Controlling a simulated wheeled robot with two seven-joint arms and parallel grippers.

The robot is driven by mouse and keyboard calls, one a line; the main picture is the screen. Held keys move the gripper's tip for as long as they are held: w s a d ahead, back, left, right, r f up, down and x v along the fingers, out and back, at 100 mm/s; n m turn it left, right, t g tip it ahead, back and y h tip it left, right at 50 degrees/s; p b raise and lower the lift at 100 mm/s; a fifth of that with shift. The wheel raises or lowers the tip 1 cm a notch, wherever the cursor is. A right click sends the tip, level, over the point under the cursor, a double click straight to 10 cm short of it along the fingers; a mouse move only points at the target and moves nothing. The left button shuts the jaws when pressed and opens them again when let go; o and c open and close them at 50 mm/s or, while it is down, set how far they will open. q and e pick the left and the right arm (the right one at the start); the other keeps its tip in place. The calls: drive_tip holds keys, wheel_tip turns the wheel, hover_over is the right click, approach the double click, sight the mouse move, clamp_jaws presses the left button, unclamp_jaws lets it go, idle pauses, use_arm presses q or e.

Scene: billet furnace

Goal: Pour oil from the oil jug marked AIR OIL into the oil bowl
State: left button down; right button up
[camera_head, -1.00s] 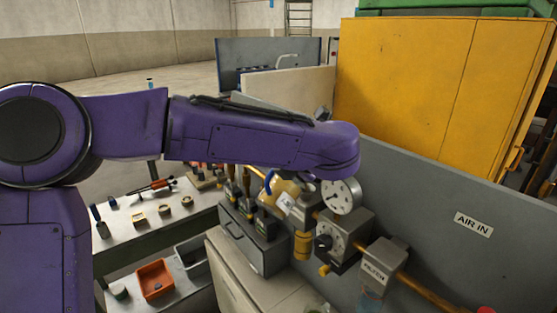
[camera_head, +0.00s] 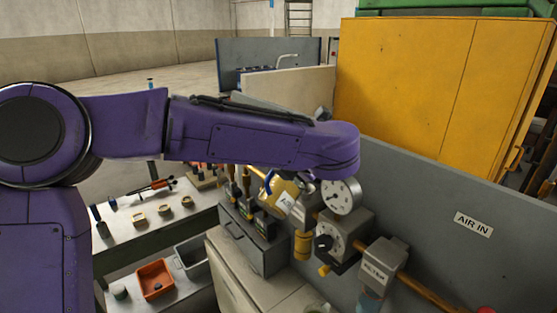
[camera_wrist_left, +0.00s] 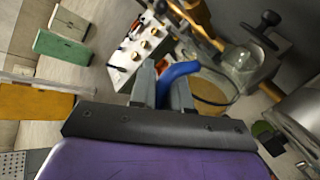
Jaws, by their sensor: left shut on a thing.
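The oil jug (camera_head: 281,190), tan with a white label whose first letters look like "AI", shows tilted just under my left forearm in the head view. Its blue handle (camera_wrist_left: 180,71) is between the fingers of my left gripper (camera_wrist_left: 163,82), which is shut on it. The jug's tan body (camera_wrist_left: 211,92) shows beside the fingers in the left wrist view. A clear rounded glass part (camera_wrist_left: 241,63) lies beyond the jug there; I cannot tell if it is the oil bowl. No oil stream is visible. The forearm hides the gripper in the head view. My right gripper is out of view.
A pressure gauge (camera_head: 342,195), a regulator (camera_head: 340,240) and a FILTER unit (camera_head: 380,266) on a pipe stand close right of the jug, before a grey panel (camera_head: 430,215). A bench (camera_head: 135,240) with small parts stands left.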

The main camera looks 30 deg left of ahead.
use_arm(q)
drive_tip(key=shift+w+r+g, duration=0.3)
drive_tip(key=shift+w+r, duration=0.05)
drive_tip(key=shift+r, duration=0.05)
idle(0.8)
idle(0.7)
drive_tip(key=shift+s+f+b, duration=0.1)
drive_tip(key=shift+f+b, duration=0.15)
drive_tip(key=shift+b, duration=0.2)
drive_tip(key=s+f+t+b, duration=0.1)
drive_tip(key=b, duration=0.4)
drive_tip(key=shift+f, duration=0.1)
drive_tip(key=shift+s+a+n+b, duration=0.15)
drive_tip(key=shift+n+b, duration=0.15)
drive_tip(key=shift+b, duration=0.3)
